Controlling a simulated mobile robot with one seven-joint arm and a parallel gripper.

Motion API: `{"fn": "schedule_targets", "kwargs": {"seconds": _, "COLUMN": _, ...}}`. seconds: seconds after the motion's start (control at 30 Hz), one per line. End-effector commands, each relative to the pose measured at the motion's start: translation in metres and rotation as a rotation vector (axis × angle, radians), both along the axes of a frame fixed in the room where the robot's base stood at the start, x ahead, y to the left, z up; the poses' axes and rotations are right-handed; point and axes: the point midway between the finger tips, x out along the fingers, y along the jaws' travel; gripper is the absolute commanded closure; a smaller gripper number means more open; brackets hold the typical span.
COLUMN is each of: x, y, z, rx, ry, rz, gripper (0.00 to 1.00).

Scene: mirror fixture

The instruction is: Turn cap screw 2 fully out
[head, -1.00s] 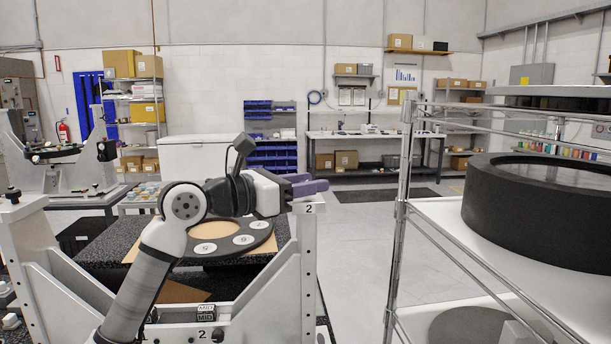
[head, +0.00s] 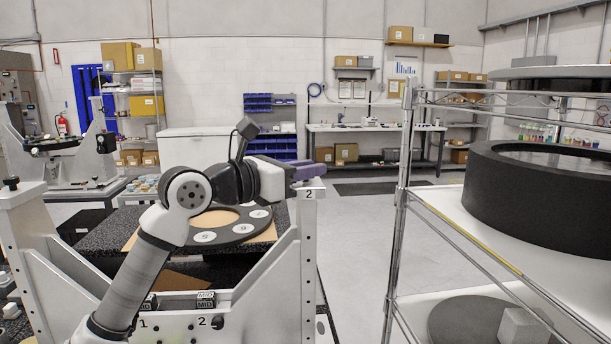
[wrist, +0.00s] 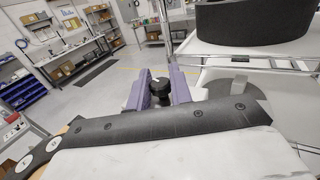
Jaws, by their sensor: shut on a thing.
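My gripper (head: 307,171) is at the top of the right post (head: 308,215) of the white fixture, beside the label 2. In the wrist view its two purple fingers (wrist: 160,92) stand either side of a black knob-like head, cap screw 2 (wrist: 159,85), and are shut on it. In the head view the fingers hide the screw. Its thread is not visible, so I cannot tell how far out it stands. A similar black screw head (head: 12,183) tops the left post.
A dark ring plate (head: 243,228) with white numbered discs lies behind the fixture. Small MID blocks (head: 206,300) sit on its lower bar. A wire rack (head: 402,220) with a large black drum (head: 540,195) stands close on the right. The floor between is clear.

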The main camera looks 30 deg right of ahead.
Motion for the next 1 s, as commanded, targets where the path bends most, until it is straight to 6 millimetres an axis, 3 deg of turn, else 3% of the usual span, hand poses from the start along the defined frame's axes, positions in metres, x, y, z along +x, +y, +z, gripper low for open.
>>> {"fn": "schedule_targets", "kwargs": {"seconds": 0.6, "x": -0.0018, "y": -0.0003, "z": -0.0063, "rx": -0.001, "ry": -0.009, "rz": 0.363, "gripper": 1.00}}
{"fn": "schedule_targets", "kwargs": {"seconds": 1.0, "x": -0.0006, "y": 0.0001, "z": -0.0012, "rx": -0.002, "ry": -0.003, "rz": 0.471, "gripper": 1.00}}
